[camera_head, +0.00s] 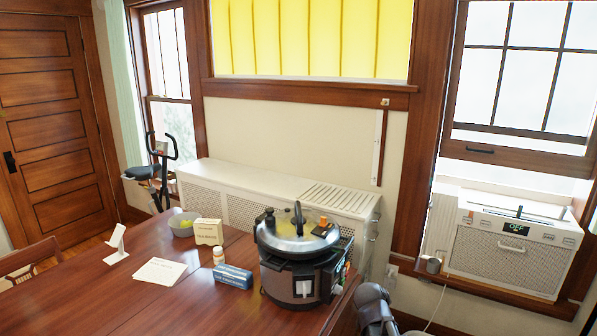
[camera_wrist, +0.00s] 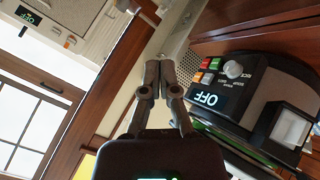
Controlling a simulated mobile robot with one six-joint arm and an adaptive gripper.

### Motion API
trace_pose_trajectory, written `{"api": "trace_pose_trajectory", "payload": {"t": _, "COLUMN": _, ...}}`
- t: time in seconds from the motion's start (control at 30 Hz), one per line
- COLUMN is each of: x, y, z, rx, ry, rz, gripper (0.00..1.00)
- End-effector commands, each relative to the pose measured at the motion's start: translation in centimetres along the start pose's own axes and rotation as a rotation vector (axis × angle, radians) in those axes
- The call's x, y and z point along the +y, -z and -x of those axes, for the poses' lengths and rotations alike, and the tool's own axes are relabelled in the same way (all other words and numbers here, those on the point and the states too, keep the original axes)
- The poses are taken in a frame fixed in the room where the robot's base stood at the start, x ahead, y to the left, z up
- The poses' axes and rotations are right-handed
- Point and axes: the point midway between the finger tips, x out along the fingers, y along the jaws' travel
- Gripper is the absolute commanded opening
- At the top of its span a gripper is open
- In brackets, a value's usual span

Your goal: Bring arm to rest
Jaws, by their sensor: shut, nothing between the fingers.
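My gripper (camera_wrist: 158,72) shows in the middle of the wrist view, its two dark grey fingers shut together with nothing between them. A dark grey part of my arm shows at the bottom edge of the head view, right of the table, with most of it cut off. In the wrist view the cooker (camera_wrist: 238,98) appears turned over, to the right of my fingers, with its OFF display and buttons in sight. No contact between my fingers and the cooker shows.
The cooker (camera_head: 303,280) stands at the right end of the wooden table (camera_head: 105,303). A white window unit (camera_head: 512,246) is at right.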

Motion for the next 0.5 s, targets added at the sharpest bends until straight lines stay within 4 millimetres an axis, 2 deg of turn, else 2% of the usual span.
{"api": "trace_pose_trajectory", "payload": {"t": 0.1, "x": -1.8, "y": -3.1, "z": 1.0, "rx": -0.135, "ry": 0.096, "rz": -0.064, "gripper": 0.00}}
{"api": "trace_pose_trajectory", "payload": {"t": 0.3, "x": -5.3, "y": -7.8, "z": 3.6, "rx": -0.364, "ry": 0.280, "rz": -0.143, "gripper": 0.00}}
{"api": "trace_pose_trajectory", "payload": {"t": 0.5, "x": -8.2, "y": -11.0, "z": 6.9, "rx": -0.545, "ry": 0.446, "rz": -0.177, "gripper": 0.00}}
